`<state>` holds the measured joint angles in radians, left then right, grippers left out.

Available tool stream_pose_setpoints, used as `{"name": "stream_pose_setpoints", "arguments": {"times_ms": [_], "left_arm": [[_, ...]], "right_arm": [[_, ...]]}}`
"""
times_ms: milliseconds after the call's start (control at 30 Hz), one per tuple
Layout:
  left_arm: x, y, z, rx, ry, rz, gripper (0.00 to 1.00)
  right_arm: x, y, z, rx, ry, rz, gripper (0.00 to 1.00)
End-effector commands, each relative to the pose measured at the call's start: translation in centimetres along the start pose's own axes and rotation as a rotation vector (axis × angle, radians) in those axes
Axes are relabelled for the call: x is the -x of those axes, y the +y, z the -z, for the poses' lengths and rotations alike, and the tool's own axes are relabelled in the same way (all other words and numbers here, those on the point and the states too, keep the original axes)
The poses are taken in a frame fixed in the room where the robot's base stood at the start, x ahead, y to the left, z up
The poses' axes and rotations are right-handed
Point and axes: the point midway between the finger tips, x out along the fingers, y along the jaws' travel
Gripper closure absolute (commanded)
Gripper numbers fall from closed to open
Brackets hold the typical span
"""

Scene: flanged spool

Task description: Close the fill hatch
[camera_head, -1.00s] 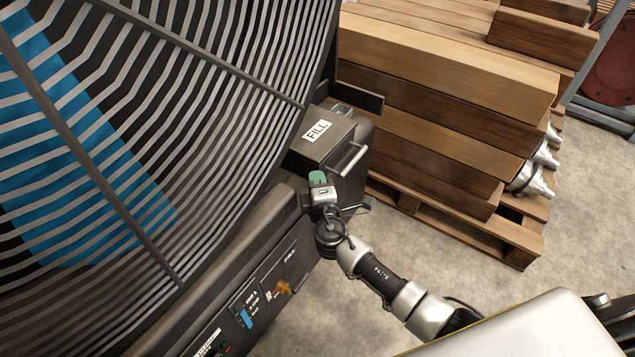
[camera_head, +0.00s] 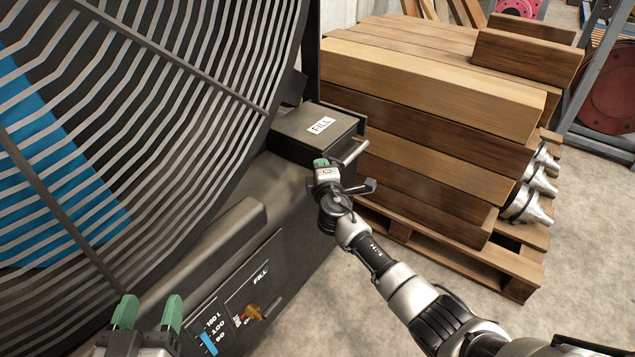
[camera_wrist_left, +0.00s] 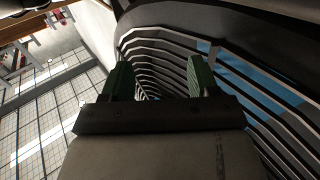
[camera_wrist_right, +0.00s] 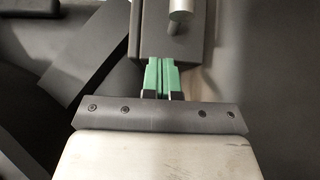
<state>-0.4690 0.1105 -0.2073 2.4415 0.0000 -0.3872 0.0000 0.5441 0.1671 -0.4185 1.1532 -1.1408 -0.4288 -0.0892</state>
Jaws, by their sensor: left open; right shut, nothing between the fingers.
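The fill hatch lid (camera_head: 300,122) is a dark box-like cover with a white FILL label, on the machine's far corner. It lies about level in the head view; I cannot tell if it is fully seated. Its grey bar handle (camera_head: 352,152) sticks out at the front right. My right gripper (camera_head: 321,163) is shut and empty, just in front of the lid's front face. In the right wrist view its green fingertips (camera_wrist_right: 161,66) are together by the dark plate and handle post (camera_wrist_right: 181,12). My left gripper (camera_head: 147,312) is open and empty, low at the left.
The barred drum guard (camera_head: 140,130) fills the left. A control panel (camera_head: 235,312) with a yellow-orange knob (camera_head: 252,312) is on the machine's front. Stacked timber (camera_head: 430,100) on a pallet (camera_head: 470,255) stands behind at right. Bare floor (camera_head: 330,310) lies in front.

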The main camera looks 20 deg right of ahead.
Motion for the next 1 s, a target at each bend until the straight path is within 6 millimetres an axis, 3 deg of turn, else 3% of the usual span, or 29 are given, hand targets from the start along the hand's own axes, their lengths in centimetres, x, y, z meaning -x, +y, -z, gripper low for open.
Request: {"name": "stream_pose_setpoints", "arguments": {"times_ms": [200,433,1000], "left_arm": [[0.1,0.6,3.2,0.007,0.287,-0.016,0.40],[1.0,1.0,5.8,0.015,0.503,-0.027,0.40],[1.7,1.2,7.1,0.019,0.610,-0.031,0.40]], "right_arm": [[-1.9,-0.2,-1.8,0.002,0.000,-0.002,1.00],[-3.2,-0.1,-3.1,0.001,0.001,-0.002,1.00],[-4.0,0.3,-4.0,0.002,-0.006,-0.003,1.00]]}}
